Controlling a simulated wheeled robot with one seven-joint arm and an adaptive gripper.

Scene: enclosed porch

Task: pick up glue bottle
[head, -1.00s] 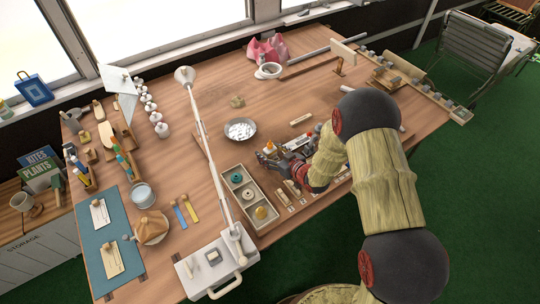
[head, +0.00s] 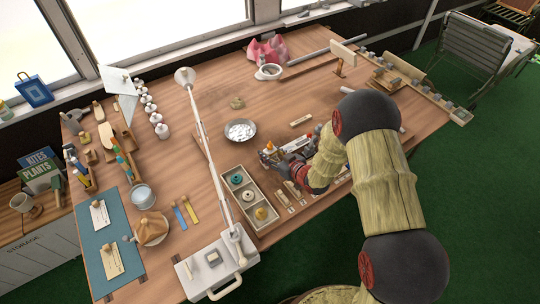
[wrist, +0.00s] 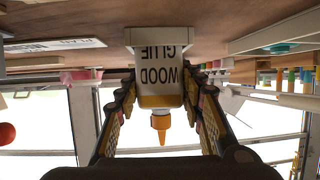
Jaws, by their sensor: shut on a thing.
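The glue bottle (wrist: 160,65) is white with an orange nozzle and a "WOOD GLUE" label, and it appears upside down in the wrist view. My gripper (wrist: 160,92) has one finger on each side of the bottle and is shut on it. In the head view, the orange tip of the glue bottle (head: 269,146) shows at the end of my gripper (head: 274,156), and the fingers hide most of its body. The bottle's base is close to the wooden tabletop; I cannot tell whether it touches.
A divided tray (head: 254,183) with round spools stands just left of my gripper. A metal bowl (head: 254,138) lies behind it. A white lamp arm (head: 203,130) crosses the table (head: 290,97) further left. The tabletop behind the bowl is mostly clear.

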